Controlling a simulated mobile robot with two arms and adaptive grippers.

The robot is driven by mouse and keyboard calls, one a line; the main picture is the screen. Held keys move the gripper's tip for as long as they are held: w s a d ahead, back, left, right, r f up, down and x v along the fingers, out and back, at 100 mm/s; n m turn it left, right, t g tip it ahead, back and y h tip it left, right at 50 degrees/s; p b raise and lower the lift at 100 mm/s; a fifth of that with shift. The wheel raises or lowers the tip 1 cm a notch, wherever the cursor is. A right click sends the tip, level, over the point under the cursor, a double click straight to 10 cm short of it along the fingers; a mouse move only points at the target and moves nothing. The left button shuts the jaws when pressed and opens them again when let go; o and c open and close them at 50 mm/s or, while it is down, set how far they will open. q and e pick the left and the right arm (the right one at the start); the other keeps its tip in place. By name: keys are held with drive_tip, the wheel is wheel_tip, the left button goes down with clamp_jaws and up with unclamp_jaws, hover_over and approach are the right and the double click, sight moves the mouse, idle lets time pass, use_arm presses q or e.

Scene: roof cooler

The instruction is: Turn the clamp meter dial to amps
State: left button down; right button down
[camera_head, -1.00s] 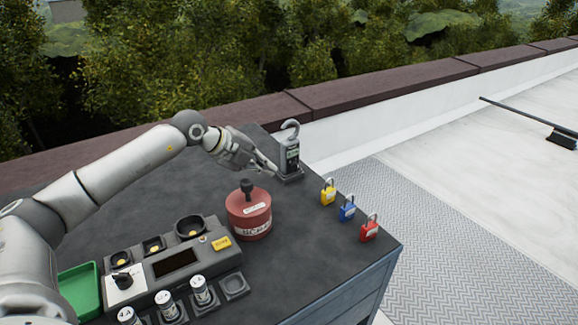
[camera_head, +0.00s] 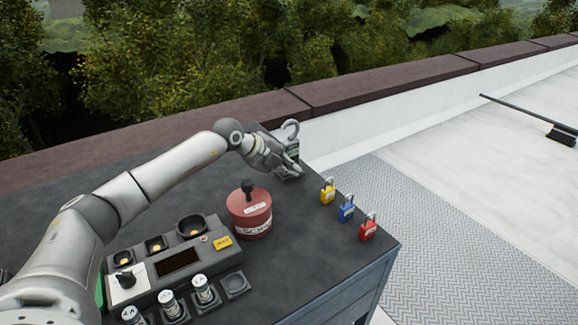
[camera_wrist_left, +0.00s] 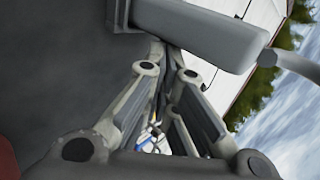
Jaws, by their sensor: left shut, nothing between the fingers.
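The clamp meter (camera_head: 293,150) stands upright at the far right corner of the dark table, its grey hook-shaped jaw at the top. My left gripper (camera_head: 292,167) is shut and empty in front of the meter and covers much of its face, so the dial is hidden. In the left wrist view the shut fingers (camera_wrist_left: 170,60) reach up beside a grey body, the clamp meter (camera_wrist_left: 200,32), which lies close to the fingertips. I cannot tell whether they touch. My right gripper is not in view.
A red round container (camera_head: 250,212) stands nearer on the table (camera_head: 300,245). Yellow (camera_head: 327,190), blue (camera_head: 346,208) and red (camera_head: 368,227) padlocks line the right edge. A grey test unit (camera_head: 180,268) sits at the front left. The table's centre right is clear.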

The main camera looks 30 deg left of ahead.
use_arm(q)
drive_tip(key=shift+w+r+p, duration=0.1)
drive_tip(key=shift+r+p, duration=0.15)
drive_tip(key=shift+p, duration=0.2)
drive_tip(key=shift+w+d+f+p, duration=0.1)
drive_tip(key=shift+p, duration=0.2)
drive_tip(key=g+p, duration=0.1)
drive_tip(key=p, duration=0.1)
drive_tip(key=r+g+y+p, duration=0.1)
drive_tip(key=p, duration=0.1)
drive_tip(key=shift+w+d+g+p, duration=0.3)
drive_tip(key=shift+w+p, duration=0.1)
drive_tip(key=shift+w+d+f+p, duration=0.1)
drive_tip(key=shift+w+f+p, duration=0.1)
drive_tip(key=shift+p, duration=0.1)
drive_tip(key=shift+w+d+r, duration=0.1)
drive_tip(key=shift+w+d, duration=0.1)
drive_tip(key=shift+p, duration=0.35)
